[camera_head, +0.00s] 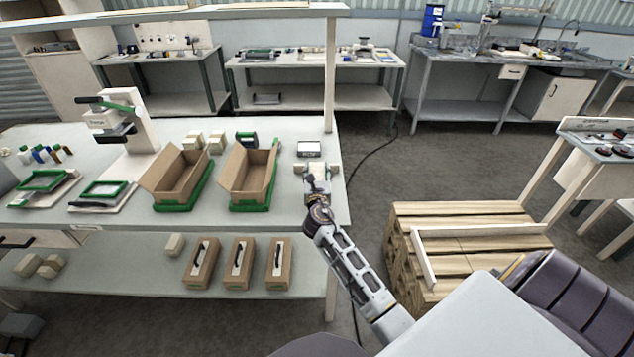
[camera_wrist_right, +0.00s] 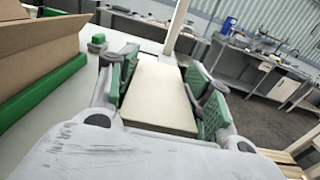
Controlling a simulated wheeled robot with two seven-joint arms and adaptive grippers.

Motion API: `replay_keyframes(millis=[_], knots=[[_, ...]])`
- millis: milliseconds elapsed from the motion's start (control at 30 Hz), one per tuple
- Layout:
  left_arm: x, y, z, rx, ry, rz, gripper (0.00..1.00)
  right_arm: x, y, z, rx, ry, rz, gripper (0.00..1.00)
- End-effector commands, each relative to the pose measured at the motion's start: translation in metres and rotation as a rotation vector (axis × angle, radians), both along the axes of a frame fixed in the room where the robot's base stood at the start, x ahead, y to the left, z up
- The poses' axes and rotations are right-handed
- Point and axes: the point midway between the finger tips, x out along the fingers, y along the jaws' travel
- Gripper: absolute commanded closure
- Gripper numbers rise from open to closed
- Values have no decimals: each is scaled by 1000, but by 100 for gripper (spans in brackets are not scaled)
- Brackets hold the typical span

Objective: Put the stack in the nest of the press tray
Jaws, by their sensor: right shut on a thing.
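My right gripper (camera_head: 318,170) is over the right end of the work table. In the right wrist view its green-padded fingers (camera_wrist_right: 165,85) are shut on the stack (camera_wrist_right: 162,95), a flat cream-coloured rectangular block. In the head view the stack is mostly hidden by the gripper. The press (camera_head: 130,125), white with a green handle, stands at the back left of the table. A flat tray with a green frame (camera_head: 103,188) lies in front of it, far left of my gripper. A similar green-framed piece (camera_head: 46,181) lies further left. I cannot make out the nest. My left gripper is not in view.
Two open cardboard boxes in green holders (camera_head: 180,172) (camera_head: 252,172) stand between my right gripper and the press. A small white block with a dark label (camera_head: 309,149) is just beyond the gripper. A post (camera_head: 330,80) rises behind it. Pallets (camera_head: 460,240) stand right.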

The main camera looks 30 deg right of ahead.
Motion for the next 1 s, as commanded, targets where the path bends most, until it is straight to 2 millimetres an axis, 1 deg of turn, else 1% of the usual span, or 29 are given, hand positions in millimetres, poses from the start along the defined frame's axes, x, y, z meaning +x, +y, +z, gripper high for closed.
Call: replay_keyframes(millis=[133, 233, 500, 600, 1000], knots=[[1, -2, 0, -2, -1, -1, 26, 0, 0, 1, -1, -1, 0, 77], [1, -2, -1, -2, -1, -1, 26, 0, 0, -3, 0, 0, 0, 77], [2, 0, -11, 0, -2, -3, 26, 0, 0, -31, 1, 2, 0, 77], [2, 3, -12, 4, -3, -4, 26, 0, 0, -36, 0, 0, 1, 77], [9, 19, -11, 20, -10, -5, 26, 0, 0, -38, 0, 0, 1, 77]])
